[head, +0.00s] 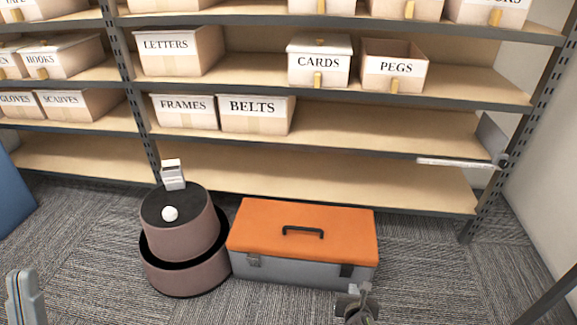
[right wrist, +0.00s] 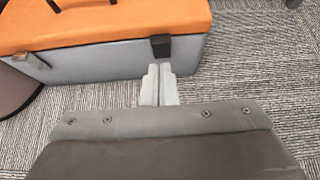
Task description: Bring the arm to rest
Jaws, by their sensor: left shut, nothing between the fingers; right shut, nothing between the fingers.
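My left gripper (head: 22,285) shows at the lower left edge of the head view, over the carpet, with its fingers together and nothing held. My right gripper (head: 358,293) is at the bottom of the head view, just in front of the right part of the orange-lidded toolbox. In the right wrist view its two grey fingers (right wrist: 160,82) are pressed together and empty, with their tips close to the toolbox's lower right corner in the picture. I cannot tell whether they touch it. Most of both arms is out of view.
The grey toolbox with its orange lid (head: 345,228) stands shut on the carpet. Left of it is a round two-tier stool (head: 190,262) with a white ball (head: 170,214) on top. Shelves with labelled boxes, such as PEGS (head: 395,68), stand behind. Carpet right of the toolbox is clear.

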